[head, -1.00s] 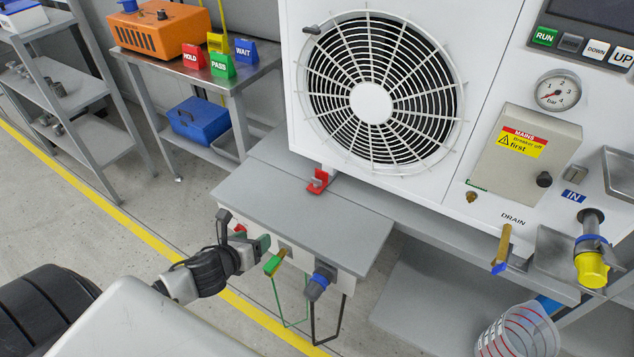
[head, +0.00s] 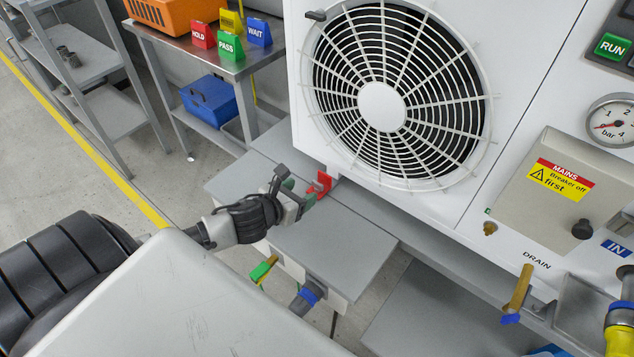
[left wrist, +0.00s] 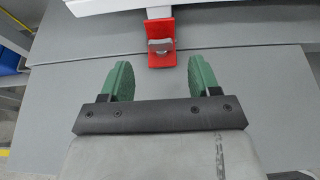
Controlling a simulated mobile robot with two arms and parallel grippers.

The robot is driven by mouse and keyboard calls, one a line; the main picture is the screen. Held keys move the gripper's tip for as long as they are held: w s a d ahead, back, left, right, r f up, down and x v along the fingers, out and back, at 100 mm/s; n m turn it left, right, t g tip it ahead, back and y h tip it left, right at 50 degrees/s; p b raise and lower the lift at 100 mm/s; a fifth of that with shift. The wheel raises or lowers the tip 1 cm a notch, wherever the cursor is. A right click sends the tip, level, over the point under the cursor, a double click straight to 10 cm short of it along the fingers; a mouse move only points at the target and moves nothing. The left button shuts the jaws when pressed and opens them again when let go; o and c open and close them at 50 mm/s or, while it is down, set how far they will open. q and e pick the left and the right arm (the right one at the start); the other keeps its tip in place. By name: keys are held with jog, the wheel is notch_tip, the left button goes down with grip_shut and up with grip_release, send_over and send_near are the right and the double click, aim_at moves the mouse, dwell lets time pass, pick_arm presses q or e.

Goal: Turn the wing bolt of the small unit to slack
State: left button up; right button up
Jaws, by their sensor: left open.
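A red bracket (head: 320,184) sits at the foot of the white unit (head: 303,90) with the round fan grille. In the left wrist view the red bracket (left wrist: 161,60) carries a grey metal wing bolt (left wrist: 161,45), its wing lying crosswise in the picture. My left gripper (head: 298,203) is just in front of the bracket, above the grey shelf. In the left wrist view its green fingers (left wrist: 161,80) are open and empty, short of the wing bolt and spread to either side of it. My right gripper is not in view.
A green-handled valve (head: 263,268) and a blue-collared grey fitting (head: 306,298) stick out below the grey shelf (head: 345,250). A brass drain lever (head: 520,290) is at right. A bench (head: 190,45) with coloured signs stands behind left.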

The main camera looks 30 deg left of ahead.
aim_at(317, 183)
pick_arm(q)
jog(key=x, duration=0.7)
jog(key=shift+f+b, duration=0.1)
jog(key=shift+b, duration=0.3)
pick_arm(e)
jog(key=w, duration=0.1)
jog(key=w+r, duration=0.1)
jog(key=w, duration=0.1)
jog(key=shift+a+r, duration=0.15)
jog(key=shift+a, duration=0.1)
pick_arm(q)
jog(key=c, duration=0.9)
